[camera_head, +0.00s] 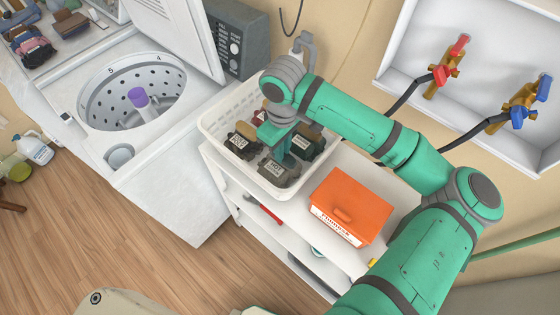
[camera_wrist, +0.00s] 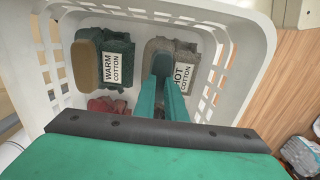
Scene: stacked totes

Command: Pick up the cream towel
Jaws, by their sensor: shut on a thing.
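My gripper (camera_wrist: 162,62) points down into the white laundry basket (camera_head: 215,125), with its two green fingers close together. In the wrist view the fingertips are at a grey-beige folded cloth (camera_wrist: 188,46) labelled "HOT COTTON" and are shut on it. This cloth also shows in the head view (camera_head: 277,174), near the basket's front. It looks greyish; no plainly cream towel stands out. A dark green cloth (camera_wrist: 117,52) labelled "WARM COTTON" lies to the left, with a tan piece (camera_wrist: 87,66) against it. My fingers hide part of the held cloth.
A red cloth (camera_wrist: 108,106) and a dark labelled bundle (camera_head: 240,144) also lie in the basket. An orange box (camera_head: 350,205) stands beside the basket on a white shelf unit. The open washer (camera_head: 135,92) is to the left. Taps (camera_head: 447,68) are on the wall.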

